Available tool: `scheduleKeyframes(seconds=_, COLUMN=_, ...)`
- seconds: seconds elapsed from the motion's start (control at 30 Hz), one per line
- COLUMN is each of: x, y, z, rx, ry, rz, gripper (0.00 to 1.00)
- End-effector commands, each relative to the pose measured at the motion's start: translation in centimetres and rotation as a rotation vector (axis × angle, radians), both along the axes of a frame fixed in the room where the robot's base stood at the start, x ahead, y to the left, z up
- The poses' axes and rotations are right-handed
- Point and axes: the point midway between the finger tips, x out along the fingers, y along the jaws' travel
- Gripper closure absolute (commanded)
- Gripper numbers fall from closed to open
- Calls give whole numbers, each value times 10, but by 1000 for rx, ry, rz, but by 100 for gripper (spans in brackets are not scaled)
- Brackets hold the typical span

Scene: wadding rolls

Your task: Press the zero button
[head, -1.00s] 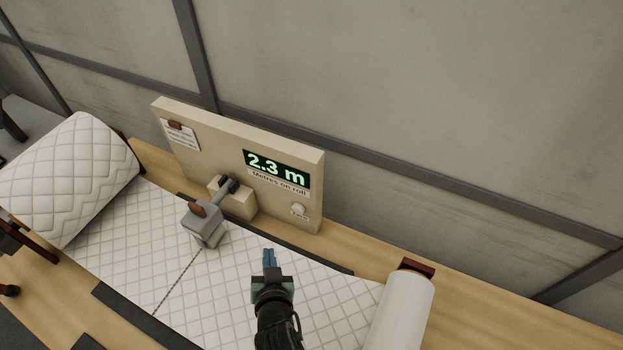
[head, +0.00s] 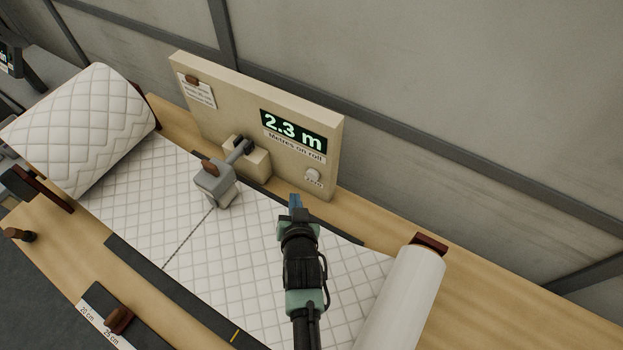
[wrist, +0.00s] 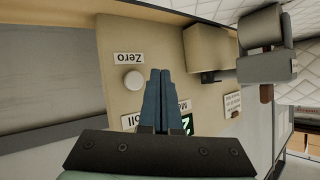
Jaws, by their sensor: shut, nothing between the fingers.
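The zero button (head: 313,174) is a small round white knob at the lower right of an upright beige panel (head: 240,92), with a "ZERO" label beneath it. The panel's display (head: 293,131) reads 2.3 m, above a "Metres on roll" label. In the wrist view the button (wrist: 133,80) shows beside the label "Zero" (wrist: 128,58), just left of my fingertips. My gripper (head: 295,201) is shut and empty, with blue fingers pointing toward the panel, in front of and slightly left of the button. In the head view it appears apart from the button.
A grey lever-like head (head: 213,184) on a beige block stands left of my gripper, over quilted wadding (head: 140,190). A large wadding roll (head: 85,130) lies at left and a smaller white roll (head: 402,300) at right. Bare wooden bench (head: 500,305) is at far right.

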Motion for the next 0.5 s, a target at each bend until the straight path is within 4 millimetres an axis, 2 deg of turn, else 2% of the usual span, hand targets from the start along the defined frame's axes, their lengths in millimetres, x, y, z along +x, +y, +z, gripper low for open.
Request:
scheduleKeyframes(seconds=0.03, x=7, y=-5, z=-6, rx=1, ry=-3, rz=-4, gripper=100)
scheduleKeyframes(seconds=0.2, x=23, y=-17, z=-4, rx=1, ry=-2, rz=-3, gripper=100)
scheduleKeyframes(seconds=0.5, x=33, y=-25, z=-1, rx=0, ry=0, rz=1, gripper=100)
